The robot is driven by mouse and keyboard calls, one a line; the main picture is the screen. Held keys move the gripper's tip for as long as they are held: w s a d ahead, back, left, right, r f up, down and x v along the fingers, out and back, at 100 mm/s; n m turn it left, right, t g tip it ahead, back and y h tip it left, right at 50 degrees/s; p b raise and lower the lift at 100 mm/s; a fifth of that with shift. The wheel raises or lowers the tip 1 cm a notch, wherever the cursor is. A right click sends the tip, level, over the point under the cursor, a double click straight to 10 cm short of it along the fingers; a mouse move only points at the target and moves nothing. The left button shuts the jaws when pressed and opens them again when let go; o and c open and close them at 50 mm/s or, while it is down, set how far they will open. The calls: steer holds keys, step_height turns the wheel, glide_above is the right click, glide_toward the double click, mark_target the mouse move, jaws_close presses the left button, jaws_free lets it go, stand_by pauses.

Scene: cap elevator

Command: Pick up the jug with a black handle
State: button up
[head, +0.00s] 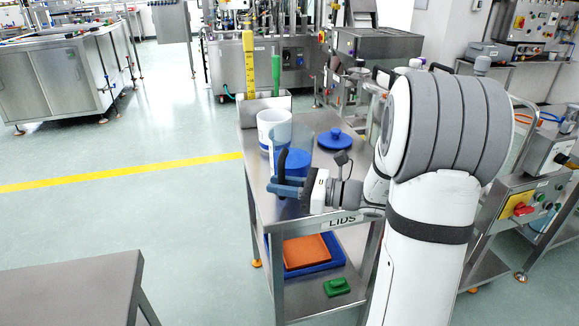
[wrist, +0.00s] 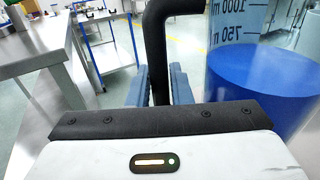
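The jug (head: 308,148) is clear, with a black handle (head: 281,167) on its near left side and blue contents. It stands on the metal cart. In the wrist view its clear wall (wrist: 240,52), with printed volume marks, and blue lower part fill the right side. The black handle (wrist: 156,48) runs down between my fingers. My gripper (head: 284,187) has blue fingers at the lower part of the handle. In the wrist view my gripper (wrist: 161,86) has a finger close against each side of the handle, shut on it. The handle's lower end is hidden.
A white jug (head: 272,124) stands just behind the clear jug. A blue lid (head: 335,139) lies to the right on the cart top (head: 256,172). A yellow and a green upright tool stand in a metal holder (head: 266,102) at the back. A bare metal table (head: 75,287) is at the lower left.

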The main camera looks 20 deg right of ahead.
jaws_close()
stand_by(1.0)
